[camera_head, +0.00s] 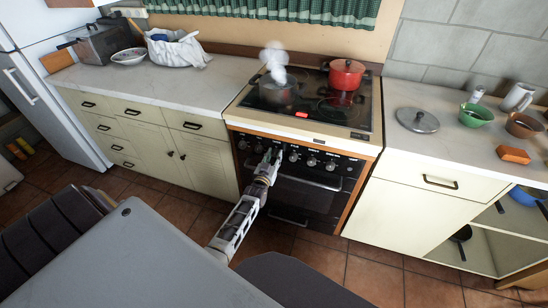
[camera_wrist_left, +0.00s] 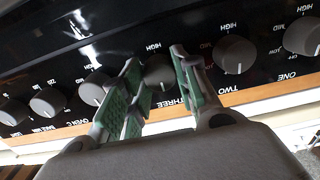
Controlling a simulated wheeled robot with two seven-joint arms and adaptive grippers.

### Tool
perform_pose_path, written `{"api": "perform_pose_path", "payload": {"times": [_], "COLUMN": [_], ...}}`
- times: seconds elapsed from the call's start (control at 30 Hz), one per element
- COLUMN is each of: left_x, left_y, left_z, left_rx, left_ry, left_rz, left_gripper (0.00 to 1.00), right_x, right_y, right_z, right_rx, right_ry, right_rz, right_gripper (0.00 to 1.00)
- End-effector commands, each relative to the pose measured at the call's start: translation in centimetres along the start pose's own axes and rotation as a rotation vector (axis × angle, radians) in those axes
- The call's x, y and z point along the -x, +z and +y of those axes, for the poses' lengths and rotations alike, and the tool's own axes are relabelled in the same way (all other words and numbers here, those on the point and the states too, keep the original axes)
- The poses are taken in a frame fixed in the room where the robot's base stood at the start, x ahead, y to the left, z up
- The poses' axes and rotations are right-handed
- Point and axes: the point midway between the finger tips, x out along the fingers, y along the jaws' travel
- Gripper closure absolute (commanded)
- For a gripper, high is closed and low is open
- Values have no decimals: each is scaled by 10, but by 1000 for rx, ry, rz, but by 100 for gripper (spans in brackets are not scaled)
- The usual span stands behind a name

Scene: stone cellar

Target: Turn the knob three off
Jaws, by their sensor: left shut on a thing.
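Knob three (camera_wrist_left: 159,73) is a grey dial on the stove's black control panel, with the label THREE beside it in the wrist view. My left gripper (camera_wrist_left: 160,82) has its green-padded fingers on both sides of knob three, shut on it. In the head view my left gripper (camera_head: 270,160) reaches the row of knobs on the stove (camera_head: 295,190) front and hides knob three. I cannot read the knob's pointer. Knob two (camera_wrist_left: 235,55) and knob one (camera_wrist_left: 302,35) sit to the right in the wrist view. My right gripper is out of view.
A dark steaming pot (camera_head: 276,95) and a red pot (camera_head: 346,76) stand on the cooktop (camera_head: 340,117). A red indicator (camera_head: 302,115) shows near its front edge. More knobs (camera_wrist_left: 48,102) lie left in the wrist view.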

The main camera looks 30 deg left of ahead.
Motion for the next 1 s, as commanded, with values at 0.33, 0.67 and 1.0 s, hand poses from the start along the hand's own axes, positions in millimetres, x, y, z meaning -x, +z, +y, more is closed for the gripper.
{"api": "perform_pose_path", "payload": {"times": [0.33,0.67,1.0], "left_x": [1,0,7], "left_y": [2,0,0], "left_z": [0,0,0], "left_rx": [1,-1,-1], "left_ry": [0,0,0], "left_rz": [-3,-1,0], "left_gripper": [57,46,46], "right_x": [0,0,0], "right_y": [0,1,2], "right_z": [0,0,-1], "right_rx": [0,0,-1], "right_ry": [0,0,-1], "right_rz": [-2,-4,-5], "right_gripper": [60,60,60]}}
